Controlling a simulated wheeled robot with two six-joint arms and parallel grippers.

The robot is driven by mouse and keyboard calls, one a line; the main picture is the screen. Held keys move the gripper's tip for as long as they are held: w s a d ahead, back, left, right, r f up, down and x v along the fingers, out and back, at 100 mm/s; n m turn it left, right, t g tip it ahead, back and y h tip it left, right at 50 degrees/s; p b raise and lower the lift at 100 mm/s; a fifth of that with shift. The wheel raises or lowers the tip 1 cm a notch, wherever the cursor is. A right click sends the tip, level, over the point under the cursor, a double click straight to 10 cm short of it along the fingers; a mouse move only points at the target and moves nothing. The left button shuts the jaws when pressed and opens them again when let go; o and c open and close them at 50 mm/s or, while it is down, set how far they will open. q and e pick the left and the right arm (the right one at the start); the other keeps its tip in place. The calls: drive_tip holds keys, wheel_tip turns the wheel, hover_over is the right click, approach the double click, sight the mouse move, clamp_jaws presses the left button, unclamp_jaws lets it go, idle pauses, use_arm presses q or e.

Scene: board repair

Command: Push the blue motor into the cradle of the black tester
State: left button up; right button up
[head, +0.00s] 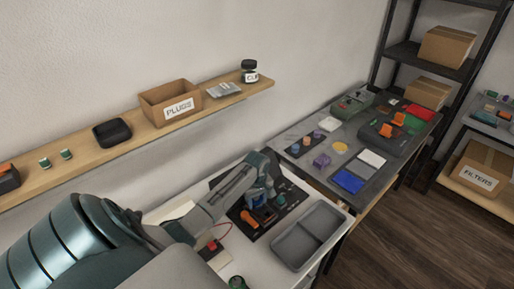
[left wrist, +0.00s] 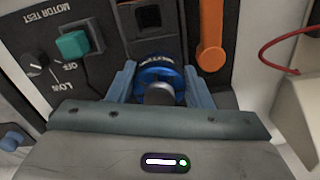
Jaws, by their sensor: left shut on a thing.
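The black tester (head: 291,196) lies on the white bench, its panel marked MOTOR TEST in the left wrist view (left wrist: 72,14). The blue motor (left wrist: 158,68) sits between the two fingers of my left gripper (left wrist: 160,88), with its round grey end towards the camera. My left gripper (head: 262,200) is shut on the motor, over the tester, and largely hides it in the head view. A dark block of the tester lies just beyond the motor; whether the motor touches the cradle cannot be told. My right gripper is not in view.
An orange lever (left wrist: 211,45) stands close beside the motor, and a teal switch (left wrist: 77,44) and a knob (left wrist: 36,62) lie on the other side. A grey divided tray (head: 335,222) stands right of the tester. A red wire (left wrist: 280,42) curves at the right.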

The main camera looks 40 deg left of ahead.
use_arm(q)
drive_tip(key=shift+f, duration=0.3)
idle(0.4)
drive_tip(key=o, duration=1.1)
drive_tip(key=shift+w+f, duration=0.1)
drive_tip(key=shift+o, duration=0.8)
drive_tip(key=shift+f, duration=0.1)
